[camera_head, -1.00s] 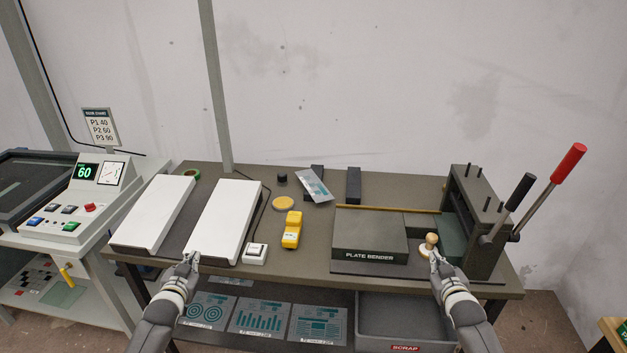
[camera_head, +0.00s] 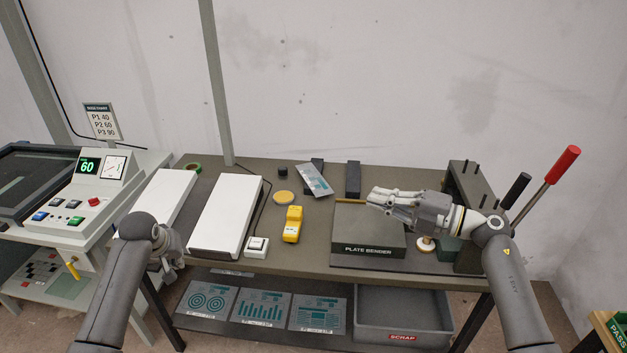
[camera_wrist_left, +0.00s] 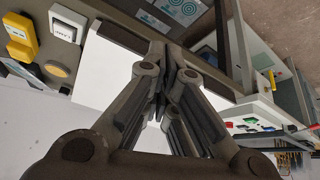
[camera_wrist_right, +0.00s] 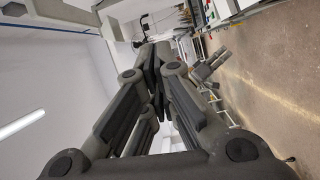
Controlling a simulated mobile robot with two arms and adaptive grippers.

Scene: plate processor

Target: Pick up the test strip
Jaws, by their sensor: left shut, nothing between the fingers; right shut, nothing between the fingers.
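A thin grey-blue printed strip (camera_head: 313,180), which looks like the test strip, lies tilted on a dark block (camera_head: 317,164) at the back middle of the bench. My right gripper (camera_head: 374,197) is shut and empty. It is over the plate bender (camera_head: 368,235), pointing left, and lies to the right of the strip and apart from it. My left gripper (camera_head: 178,264) is shut and empty at the front edge of the bench, below the white panels.
The bender's red-tipped lever (camera_head: 563,164) rises at the right. A yellow device (camera_head: 292,224), a white switch box (camera_head: 256,247) and a yellow disc (camera_head: 283,197) sit mid-bench. White panels (camera_head: 225,215) stand left. Printed plates (camera_head: 262,306) and a scrap bin (camera_head: 402,305) are below.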

